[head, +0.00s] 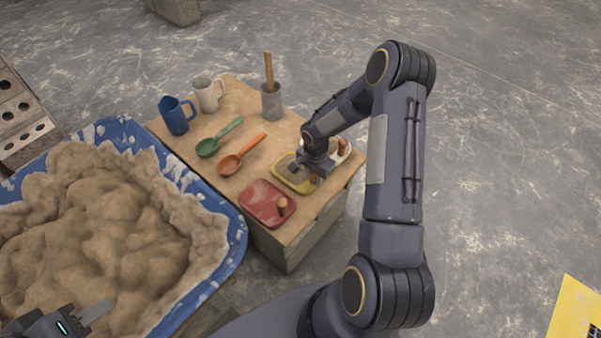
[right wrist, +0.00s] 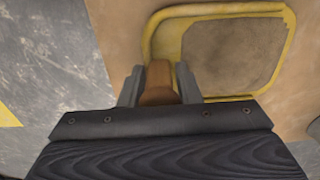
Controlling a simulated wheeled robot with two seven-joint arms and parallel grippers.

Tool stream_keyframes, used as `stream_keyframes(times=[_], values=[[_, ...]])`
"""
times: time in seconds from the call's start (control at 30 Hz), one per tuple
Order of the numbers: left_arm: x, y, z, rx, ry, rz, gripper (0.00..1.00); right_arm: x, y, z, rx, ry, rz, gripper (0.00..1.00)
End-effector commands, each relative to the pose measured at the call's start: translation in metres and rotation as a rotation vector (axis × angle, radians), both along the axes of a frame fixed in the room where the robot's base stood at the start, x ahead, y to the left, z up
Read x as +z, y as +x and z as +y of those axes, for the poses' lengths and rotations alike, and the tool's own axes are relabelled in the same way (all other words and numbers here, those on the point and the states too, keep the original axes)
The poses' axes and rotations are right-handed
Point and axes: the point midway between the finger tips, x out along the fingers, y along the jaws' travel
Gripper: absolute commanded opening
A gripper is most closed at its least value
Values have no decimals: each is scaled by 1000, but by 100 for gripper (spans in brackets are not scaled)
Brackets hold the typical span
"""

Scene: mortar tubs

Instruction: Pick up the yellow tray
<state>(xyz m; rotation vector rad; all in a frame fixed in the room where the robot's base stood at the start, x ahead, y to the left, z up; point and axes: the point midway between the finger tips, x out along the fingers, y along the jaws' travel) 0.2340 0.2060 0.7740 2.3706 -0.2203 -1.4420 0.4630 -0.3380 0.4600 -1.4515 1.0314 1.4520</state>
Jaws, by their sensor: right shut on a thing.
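The yellow tray (head: 291,179) lies on the wooden table top, between the red tray and a white tray. It also shows in the right wrist view (right wrist: 290,48), with a grey-brown patch on its face and a brown wooden handle (right wrist: 159,84) at its near edge. My right gripper (right wrist: 160,88) is shut on this handle, one finger on each side. In the head view my right gripper (head: 312,178) covers part of the tray. My left gripper (head: 95,312) is at the bottom left, over the mortar tub; its finger opening is unclear.
A red tray (head: 262,203) and a white tray (head: 341,152) flank the yellow one. Orange (head: 231,163) and green (head: 208,147) scoops, a blue jug (head: 175,117), a white jug (head: 208,96) and a grey pot (head: 271,103) share the table. A blue tub (head: 236,228) of mortar stands left.

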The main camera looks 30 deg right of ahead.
Motion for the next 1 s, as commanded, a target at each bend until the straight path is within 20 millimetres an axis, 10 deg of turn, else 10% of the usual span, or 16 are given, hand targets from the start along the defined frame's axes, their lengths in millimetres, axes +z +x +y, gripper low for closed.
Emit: stream_keyframes(times=[0.53, 1.0], values=[[12, 0, 0, 0, 0, 0, 36, 39, 1, 1, 1, -2, -6, 0], [24, 0, 0, 0, 0, 0, 36, 113, -77, 58, 5, 0, -3, 0]])
